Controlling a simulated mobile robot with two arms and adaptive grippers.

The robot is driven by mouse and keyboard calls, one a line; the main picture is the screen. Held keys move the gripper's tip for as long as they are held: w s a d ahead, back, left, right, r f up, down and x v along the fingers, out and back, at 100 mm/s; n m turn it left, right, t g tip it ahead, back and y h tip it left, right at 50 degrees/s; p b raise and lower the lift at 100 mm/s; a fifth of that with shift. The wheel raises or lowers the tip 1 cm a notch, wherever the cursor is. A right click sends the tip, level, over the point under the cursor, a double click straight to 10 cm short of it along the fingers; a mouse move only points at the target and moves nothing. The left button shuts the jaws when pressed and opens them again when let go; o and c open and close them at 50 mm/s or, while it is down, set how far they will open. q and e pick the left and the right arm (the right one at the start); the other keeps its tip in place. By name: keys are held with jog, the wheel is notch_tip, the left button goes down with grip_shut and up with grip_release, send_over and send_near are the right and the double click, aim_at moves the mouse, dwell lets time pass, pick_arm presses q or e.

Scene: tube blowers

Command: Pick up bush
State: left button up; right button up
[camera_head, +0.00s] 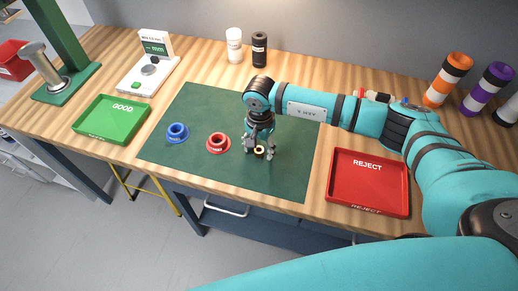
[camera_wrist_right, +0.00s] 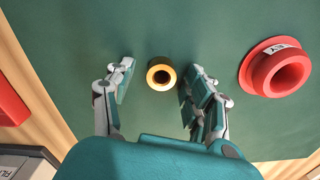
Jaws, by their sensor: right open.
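The bush is a small brass ring (camera_wrist_right: 161,73) with a dark bore, standing on the green mat; it also shows in the head view (camera_head: 259,152). My right gripper (camera_head: 260,153) points down over it. In the right wrist view the open fingers (camera_wrist_right: 157,88) lie to either side of the bush, with gaps on both sides and the bush a little nearer the right finger. Whether the fingertips are level with the bush is hard to tell. My left gripper is not in view.
A red flanged ring (camera_head: 218,142) and a blue one (camera_head: 177,133) lie on the green mat (camera_head: 200,105), left of my gripper. A green GOOD tray (camera_head: 94,133) is at left, a red REJECT tray (camera_head: 345,195) at right. A gauge (camera_head: 150,70) and bottles stand behind.

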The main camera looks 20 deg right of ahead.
grip_shut()
jog(key=shift+w+r, duration=0.1)
jog(key=shift+r, duration=0.1)
dwell(0.3)
